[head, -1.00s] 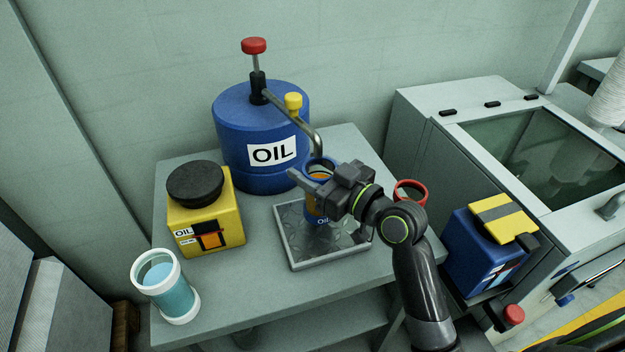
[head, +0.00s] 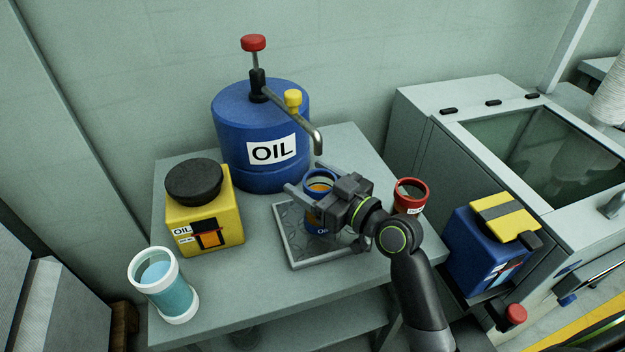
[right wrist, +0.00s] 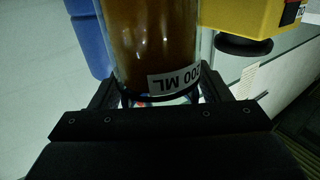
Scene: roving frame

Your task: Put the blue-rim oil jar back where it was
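The blue-rim oil jar (head: 321,176) holds amber oil and stands about upright over the grey metal tray (head: 296,262), in front of the pump spout. My right gripper (head: 312,199) has its fingers on both sides of the jar and is shut on it. In the right wrist view the jar (right wrist: 150,45) fills the gap between the fingers, with a "200 ML" label showing. I cannot tell whether its base touches the tray. A red-rim jar (head: 411,189) stands right of the tray, partly behind my wrist. My left gripper is not in view.
A blue oil drum (head: 235,150) with a pump and curved spout (head: 309,133) stands behind the tray. A yellow oil can (head: 220,237) and a white-rim jar of blue liquid (head: 163,287) stand left. The front strip of the table (head: 250,295) is clear.

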